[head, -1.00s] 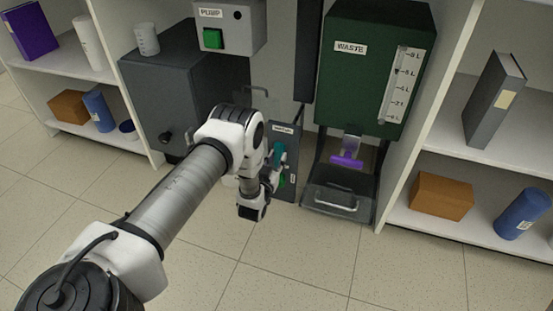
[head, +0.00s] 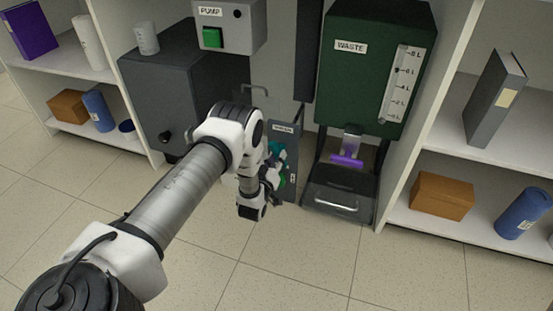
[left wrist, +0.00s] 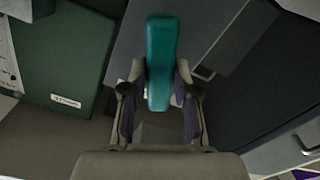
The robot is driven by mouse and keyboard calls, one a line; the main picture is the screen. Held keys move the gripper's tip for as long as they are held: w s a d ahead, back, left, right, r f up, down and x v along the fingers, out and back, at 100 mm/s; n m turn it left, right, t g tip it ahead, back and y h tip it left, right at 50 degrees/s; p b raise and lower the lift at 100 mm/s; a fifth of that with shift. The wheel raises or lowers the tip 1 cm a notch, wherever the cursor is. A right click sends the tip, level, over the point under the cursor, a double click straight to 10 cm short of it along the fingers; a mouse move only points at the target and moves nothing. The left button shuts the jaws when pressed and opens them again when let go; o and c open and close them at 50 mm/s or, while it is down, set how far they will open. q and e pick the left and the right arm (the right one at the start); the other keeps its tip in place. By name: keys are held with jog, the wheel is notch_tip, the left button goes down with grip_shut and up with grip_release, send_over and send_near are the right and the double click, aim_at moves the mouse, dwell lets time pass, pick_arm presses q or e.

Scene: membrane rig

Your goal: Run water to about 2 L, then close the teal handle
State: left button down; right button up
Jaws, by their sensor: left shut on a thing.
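The teal handle (head: 277,147) is on the dark labelled panel (head: 290,185) at the middle of the head view. My left gripper (head: 274,168) is at the handle, and its fingers partly cover it. In the left wrist view the teal handle (left wrist: 161,60) stands between the two fingers of my left gripper (left wrist: 160,90), which is shut on it. The green waste tank (head: 372,85) has a white scale (head: 401,85) marked up to 8 L. A small dark mark shows near 6 L, but the water level cannot be told. My right gripper is not in view.
A grey pump box (head: 231,28) with a green button (head: 212,38) is above. Shelves stand at both sides. The floor (head: 310,255) in front is clear.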

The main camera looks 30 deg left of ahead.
pick_arm(q)
jog(key=shift+n, duration=0.4)
jog(key=n, duration=0.2)
jog(key=shift+n, duration=0.4)
jog(key=n+b, duration=0.1)
jog(key=n, duration=0.1)
jog(key=shift+n, duration=0.4)
